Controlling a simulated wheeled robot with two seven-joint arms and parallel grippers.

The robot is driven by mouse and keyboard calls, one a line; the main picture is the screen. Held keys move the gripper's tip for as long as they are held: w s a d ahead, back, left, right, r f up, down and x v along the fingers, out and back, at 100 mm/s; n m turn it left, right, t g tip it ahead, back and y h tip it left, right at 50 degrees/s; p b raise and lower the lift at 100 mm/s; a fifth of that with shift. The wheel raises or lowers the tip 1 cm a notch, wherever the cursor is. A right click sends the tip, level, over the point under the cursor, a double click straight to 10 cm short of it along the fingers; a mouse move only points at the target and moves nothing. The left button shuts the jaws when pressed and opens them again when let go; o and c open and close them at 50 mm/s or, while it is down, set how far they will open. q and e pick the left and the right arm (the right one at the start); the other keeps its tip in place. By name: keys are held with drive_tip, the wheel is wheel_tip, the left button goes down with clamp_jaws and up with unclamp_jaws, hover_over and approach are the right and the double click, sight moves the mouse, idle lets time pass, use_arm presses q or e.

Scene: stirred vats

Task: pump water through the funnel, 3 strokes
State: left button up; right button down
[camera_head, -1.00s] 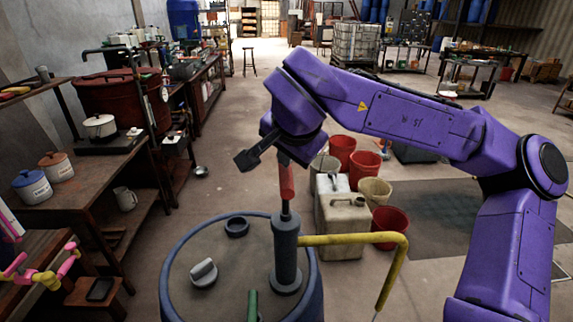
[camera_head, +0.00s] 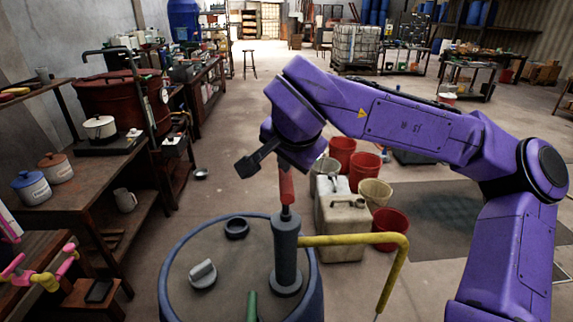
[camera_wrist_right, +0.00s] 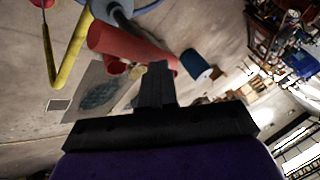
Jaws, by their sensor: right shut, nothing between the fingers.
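The pump (camera_head: 286,250) is a grey upright cylinder on the lid of a blue-rimmed drum (camera_head: 215,270). Its red handle (camera_head: 287,187) stands upright on a short dark rod above the cylinder. A yellow spout pipe (camera_head: 350,239) runs right from the pump and bends down. My right gripper (camera_head: 291,165) is shut and empty, at the top of the red handle. In the right wrist view its dark fingers (camera_wrist_right: 157,72) overlap the end of the red handle (camera_wrist_right: 125,45); I cannot tell whether they touch. I cannot make out a funnel. My left gripper is out of view.
A grey cap (camera_head: 203,273), a dark ring (camera_head: 237,228) and a green part (camera_head: 252,306) are on the drum. Behind it stand a beige canister (camera_head: 341,228) and several buckets, one a red bucket (camera_head: 390,228). A workbench (camera_head: 85,195) lines the left. Open floor lies beyond.

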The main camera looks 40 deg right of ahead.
sight(289, 182)
drive_tip(key=shift+f+b, duration=1.55)
drive_tip(key=shift+f, duration=1.4)
idle(1.7)
wheel_tip(289, 182, up, 8)
drive_tip(key=p, duration=0.8)
drive_tip(key=shift+p, duration=0.3)
drive_tip(key=shift+r, duration=0.15)
wheel_tip(289, 182, up, 6)
drive_tip(key=p, duration=0.7)
idle(0.7)
